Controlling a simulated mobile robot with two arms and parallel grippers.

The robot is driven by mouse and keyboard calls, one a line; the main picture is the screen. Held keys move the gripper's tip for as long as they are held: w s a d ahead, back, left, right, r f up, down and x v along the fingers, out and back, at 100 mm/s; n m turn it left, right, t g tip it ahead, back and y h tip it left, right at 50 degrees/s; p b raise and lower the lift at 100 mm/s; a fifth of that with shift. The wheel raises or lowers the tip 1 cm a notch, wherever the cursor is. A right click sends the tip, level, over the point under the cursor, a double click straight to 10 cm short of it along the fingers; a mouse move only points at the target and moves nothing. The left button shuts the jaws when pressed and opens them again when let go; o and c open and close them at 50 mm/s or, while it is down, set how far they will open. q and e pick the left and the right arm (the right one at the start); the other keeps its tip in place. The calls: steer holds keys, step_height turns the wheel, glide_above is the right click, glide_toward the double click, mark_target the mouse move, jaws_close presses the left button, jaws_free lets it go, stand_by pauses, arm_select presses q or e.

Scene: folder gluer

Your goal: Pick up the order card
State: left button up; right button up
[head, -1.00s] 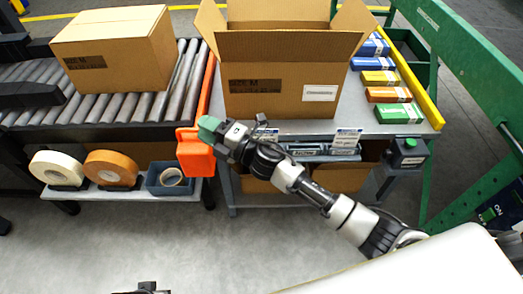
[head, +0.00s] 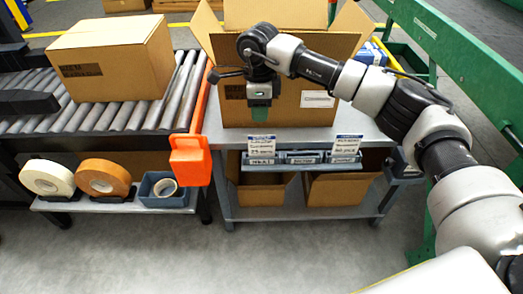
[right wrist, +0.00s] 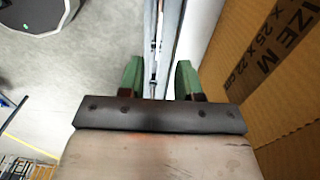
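Two white printed cards stand upright in a grey rack (head: 300,166) on the table's front edge: a left card (head: 262,143) and a right card (head: 347,143). Which one is the order card I cannot tell; the print is too small. My right gripper (head: 259,108) points down just above the left card, in front of the big open carton. In the right wrist view its green fingers (right wrist: 159,80) are apart, with the rack and a thin card edge showing between them. Contact with the card is not visible. My left gripper is out of view.
The open carton (head: 290,112) stands close behind my right gripper. An orange guard (head: 190,160) hangs at the left by the roller conveyor (head: 100,105). Tape rolls (head: 104,178) sit on a low shelf. The floor in front is clear.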

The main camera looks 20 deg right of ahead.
mark_target(262, 137)
step_height(262, 137, down, 5)
steer(key=shift+r+b, duration=0.1)
steer(key=shift+b, duration=0.2)
steer(key=f, duration=0.3)
steer(key=f+b, duration=0.1)
steer(key=f, duration=0.1)
steer(key=shift+s+d, duration=0.1)
steer(key=shift+d, duration=0.15)
steer(key=shift+c, duration=0.5)
jaws_close()
